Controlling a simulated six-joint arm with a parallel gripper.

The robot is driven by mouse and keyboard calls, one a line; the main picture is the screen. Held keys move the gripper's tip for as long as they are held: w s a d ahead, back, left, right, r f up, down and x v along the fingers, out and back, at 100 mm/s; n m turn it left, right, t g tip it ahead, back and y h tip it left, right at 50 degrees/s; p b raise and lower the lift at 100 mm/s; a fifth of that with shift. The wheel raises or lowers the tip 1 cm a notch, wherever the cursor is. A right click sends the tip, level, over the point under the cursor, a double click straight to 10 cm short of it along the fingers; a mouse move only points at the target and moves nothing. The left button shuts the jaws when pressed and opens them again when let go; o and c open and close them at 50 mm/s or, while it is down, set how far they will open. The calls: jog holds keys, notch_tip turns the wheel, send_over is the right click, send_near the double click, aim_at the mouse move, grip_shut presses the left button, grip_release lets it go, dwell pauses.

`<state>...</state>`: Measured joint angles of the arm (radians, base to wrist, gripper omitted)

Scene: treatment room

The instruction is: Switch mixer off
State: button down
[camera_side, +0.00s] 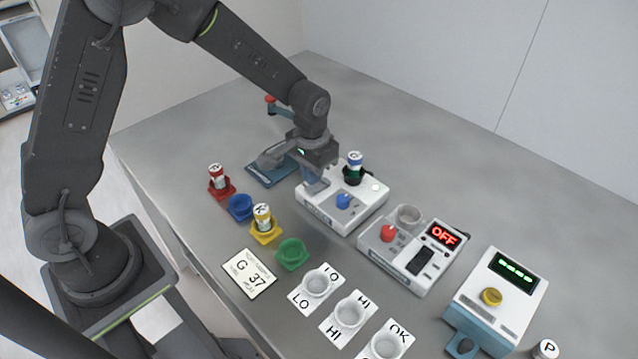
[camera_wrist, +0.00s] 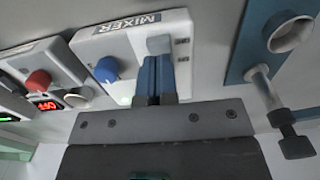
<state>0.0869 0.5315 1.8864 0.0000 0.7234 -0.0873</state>
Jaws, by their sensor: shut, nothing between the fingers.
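The mixer (camera_side: 322,214) is a white box with a blue knob (camera_side: 343,201) on its top. A blue-capped vial (camera_side: 354,161) stands upright in a black holder on the mixer. A small pale green light (camera_side: 376,188) shows beside the holder. In the wrist view the mixer (camera_wrist: 128,68) carries a MIXER label, with the blue knob (camera_wrist: 106,70) left of my fingers. My gripper (camera_side: 312,182) is over the left end of the mixer. In the wrist view my gripper (camera_wrist: 157,62) is shut, its blue fingertips at a grey switch-like block (camera_wrist: 159,44); contact is unclear.
A white device with a red knob (camera_side: 388,233) and an OFF display stands right of the mixer. A yellow-knobbed device (camera_side: 512,277) is farther right. Red (camera_side: 222,191), blue (camera_side: 240,208), yellow and green holders and lettered cards lie in front. A blue-based stand (camera_side: 262,172) is behind left.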

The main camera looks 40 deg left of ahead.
aim_at(313, 187)
jog(key=shift+f, duration=1.15)
dwell(0.4)
jog(key=shift+r, duration=3.55)
jog(key=shift+s+r, duration=0.15)
jog(key=shift+r, duration=0.2)
jog(key=s+a+r+t, duration=0.2)
jog(key=s+r+t, duration=0.1)
jog(key=s+r, duration=0.7)
jog(key=s+a+r+t, duration=0.1)
jog(key=s+r, duration=0.4)
jog(key=s, duration=0.5)
jog(key=shift+s+a+t, duration=0.3)
jog(key=shift+s+t, duration=0.05)
jog(key=shift+t, duration=0.45)
